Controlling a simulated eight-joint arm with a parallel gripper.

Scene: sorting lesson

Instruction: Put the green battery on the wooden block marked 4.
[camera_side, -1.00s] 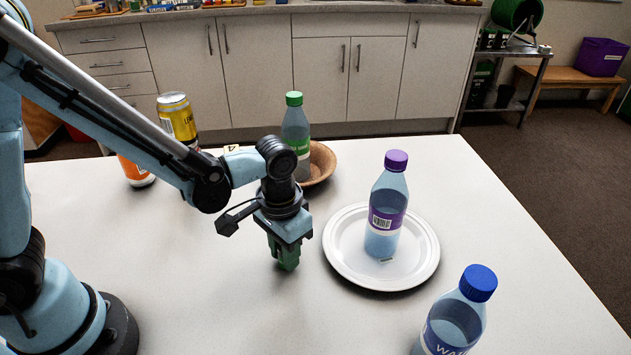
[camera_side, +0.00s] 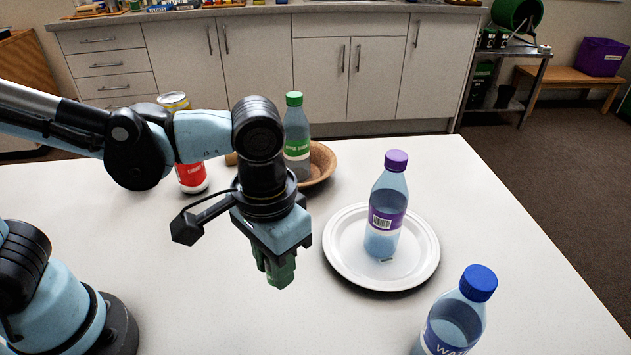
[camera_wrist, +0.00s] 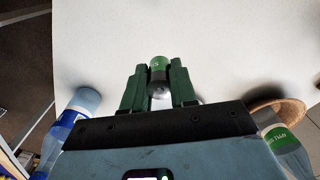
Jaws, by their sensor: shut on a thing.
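My gripper (camera_side: 276,268) is above the white table, left of the paper plate, its jaws pointing down. In the wrist view the green battery (camera_wrist: 158,72) sits between the two dark green fingers, gripped from both sides, with a round metal end towards the camera. In the side view the battery is hard to tell apart from the green fingers. A small tan edge (camera_side: 231,159) shows beside my arm near the bowl. It may be the wooden block, mostly hidden behind my arm; no number is readable on it now.
A purple-capped bottle (camera_side: 388,210) stands on the white plate (camera_side: 338,262). A blue-capped bottle (camera_side: 453,318) is at the front right. Cans (camera_side: 193,180) stand behind my arm. The front middle table is clear.

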